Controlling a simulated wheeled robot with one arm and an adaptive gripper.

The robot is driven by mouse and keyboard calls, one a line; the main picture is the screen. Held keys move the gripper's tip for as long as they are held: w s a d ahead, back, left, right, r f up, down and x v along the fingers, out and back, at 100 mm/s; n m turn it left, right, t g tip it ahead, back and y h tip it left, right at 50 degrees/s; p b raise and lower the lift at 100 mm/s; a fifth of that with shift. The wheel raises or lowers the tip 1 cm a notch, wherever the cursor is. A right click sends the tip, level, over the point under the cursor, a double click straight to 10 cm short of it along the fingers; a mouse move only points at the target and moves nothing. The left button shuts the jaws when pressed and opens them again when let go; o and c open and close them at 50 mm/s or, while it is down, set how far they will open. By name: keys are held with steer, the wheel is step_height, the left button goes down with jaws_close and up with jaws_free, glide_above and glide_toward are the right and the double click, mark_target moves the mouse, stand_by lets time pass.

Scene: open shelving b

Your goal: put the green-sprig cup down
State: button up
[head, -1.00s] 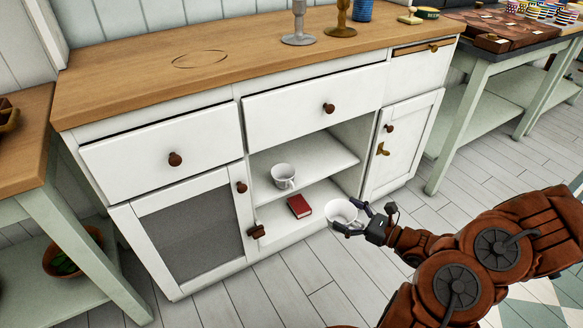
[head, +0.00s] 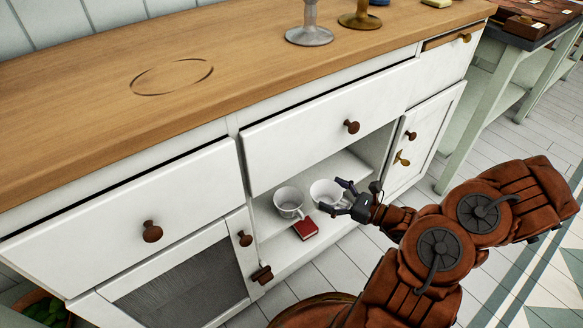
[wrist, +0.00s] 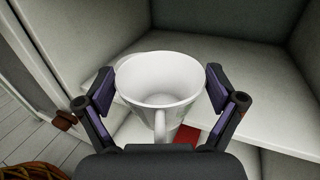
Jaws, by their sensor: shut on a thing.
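My gripper (head: 343,198) is shut on a white cup (head: 325,191), held upright at the open bay of the cabinet. In the wrist view the same cup (wrist: 158,82) sits between the two fingers, its handle toward me. A second white cup (head: 288,203) with faint grey marking stands on that shelf, just left of the held one. A thin dark oval outline (head: 172,77) lies on the wooden worktop.
A red book (head: 306,230) lies on the lower shelf. A grey candlestick (head: 310,33) and a brass one (head: 360,18) stand at the back of the worktop. Bay side walls and the drawer (head: 330,122) above bound the opening. The worktop's left part is clear.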

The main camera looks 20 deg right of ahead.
steer(key=w+d+b, duration=0.1)
steer(key=w+d, duration=0.2)
steer(key=w, duration=0.1)
steer(key=w+d+f+b, duration=0.1)
steer(key=w+d+b, duration=0.1)
steer(key=w, duration=0.3)
steer(key=w+d+b, duration=0.1)
steer(key=w+d, duration=0.3)
steer(key=shift+w+d+f, duration=0.15)
steer(key=shift+d+f, duration=0.2)
steer(key=shift+d, duration=0.05)
step_height(320, 180, down, 3)
steer(key=shift+f+b, duration=0.2)
steer(key=shift+b, duration=0.9)
steer(key=o, duration=0.9)
